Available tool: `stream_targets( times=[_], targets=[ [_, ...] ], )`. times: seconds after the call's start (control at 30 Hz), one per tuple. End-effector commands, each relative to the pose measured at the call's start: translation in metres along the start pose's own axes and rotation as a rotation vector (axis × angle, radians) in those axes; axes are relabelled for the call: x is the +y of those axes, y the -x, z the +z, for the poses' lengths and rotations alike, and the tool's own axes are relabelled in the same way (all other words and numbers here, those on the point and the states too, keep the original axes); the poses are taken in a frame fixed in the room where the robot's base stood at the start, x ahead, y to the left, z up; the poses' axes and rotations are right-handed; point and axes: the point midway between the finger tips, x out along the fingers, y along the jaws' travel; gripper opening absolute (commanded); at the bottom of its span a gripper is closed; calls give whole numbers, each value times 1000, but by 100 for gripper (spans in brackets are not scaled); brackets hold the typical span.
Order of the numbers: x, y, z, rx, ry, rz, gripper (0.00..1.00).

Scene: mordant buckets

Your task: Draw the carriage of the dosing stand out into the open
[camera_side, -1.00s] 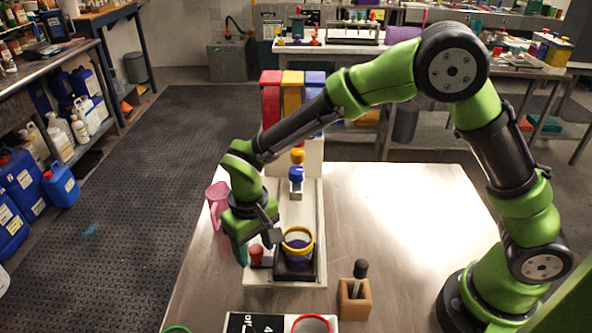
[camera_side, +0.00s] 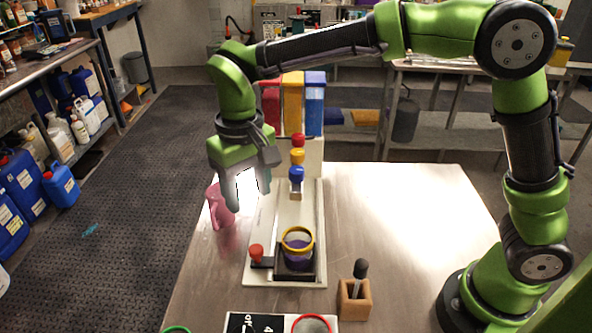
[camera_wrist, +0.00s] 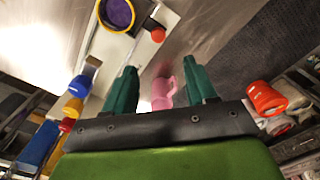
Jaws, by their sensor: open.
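The dosing stand (camera_side: 265,215) is a pale upright with a long base plate running toward the camera. Its dark carriage (camera_side: 281,274) sits at the near end of the plate, clear of the spouts. A bucket with a yellow rim (camera_side: 298,238) and purple contents stands on the carriage. A red knob (camera_side: 256,251) rises from the carriage's left arm; it also shows in the wrist view (camera_wrist: 158,35). My gripper (camera_side: 248,192) is open and empty, raised above the left side of the stand, apart from the knob. Its teal fingers are spread in the wrist view (camera_wrist: 160,68).
A pink jug (camera_side: 219,208) stands left of the stand, just behind my gripper's fingers. Red, yellow and blue hoppers (camera_side: 293,102) top the stand at the back. A wooden block with a dark-handled tool (camera_side: 354,300) stands front right. The table's right middle is clear.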

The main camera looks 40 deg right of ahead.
Motion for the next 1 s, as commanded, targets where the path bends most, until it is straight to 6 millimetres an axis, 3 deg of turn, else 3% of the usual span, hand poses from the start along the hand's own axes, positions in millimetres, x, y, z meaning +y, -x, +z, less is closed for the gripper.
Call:
stream_targets(
  times=[0.1,0.3,0.63,0.73,0.87,1.0],
  targets=[
    [0,14,0,1,0,-1,56],
    [0,22,0,-1,0,0,56],
    [-1,21,-3,15,15,-6,56],
    [1,8,4,13,47,-17,56],
    [27,14,21,61,47,-72,56],
    [68,27,44,150,0,-143,56]
  ],
)
